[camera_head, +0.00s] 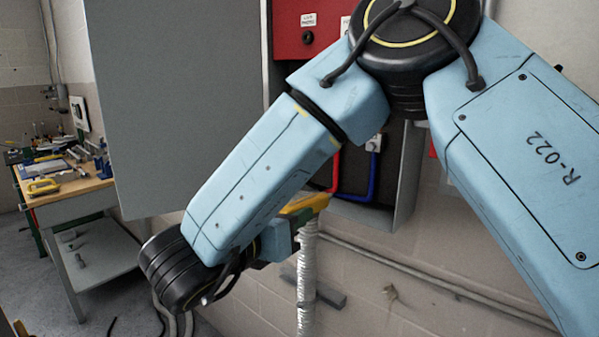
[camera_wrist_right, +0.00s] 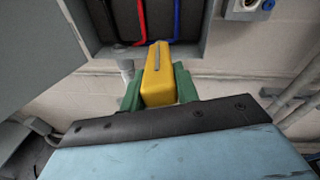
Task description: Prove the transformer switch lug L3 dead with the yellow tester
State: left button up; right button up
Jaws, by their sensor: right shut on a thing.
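My right gripper (camera_head: 297,218) is shut on the yellow tester (camera_head: 312,204), just below the opening of the grey switch cabinet (camera_head: 404,185). In the right wrist view the tester (camera_wrist_right: 157,88) sits between the green fingers of the right gripper (camera_wrist_right: 158,92), with its grey-striped end pointing toward the cabinet's lower edge. I cannot tell whether it touches anything. Red and blue cables run inside the cabinet. Lug L3 cannot be made out; my right arm hides much of the cabinet in the head view. My left gripper is not in view.
A large grey cabinet door (camera_head: 180,110) stands open on the left. A red panel (camera_head: 288,45) is in the upper part of the cabinet. A pale corrugated conduit (camera_head: 306,280) runs down below it. A workbench (camera_head: 75,188) with tools stands at far left.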

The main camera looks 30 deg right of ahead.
jog(key=r+m+h, duration=0.1)
jog(key=r, duration=0.1)
jog(key=s+r+m+g, duration=0.1)
jog(key=r, duration=0.2)
jog(key=r+m+h, duration=0.1)
jog(key=r, duration=0.2)
jog(key=shift+s+d+r+h, duration=0.15)
jog(key=shift+s+r+h, duration=0.05)
jog(key=shift+s+h, duration=0.1)
jog(key=p+x, duration=0.2)
jog(key=x, duration=0.1)
jog(key=shift+w+d+r, duration=0.1)
jog(key=shift+w+d, duration=0.05)
jog(key=shift+d, duration=0.05)
jog(key=p+x, duration=0.3)
jog(key=x, duration=0.1)
jog(key=shift+d, duration=0.2)
jog(key=shift+w+d+b, duration=0.25)
jog(key=shift+d+b, duration=0.05)
jog(key=shift+d, duration=0.15)
dwell(0.3)
jog(key=shift+b, duration=0.6)
dwell(1.9)
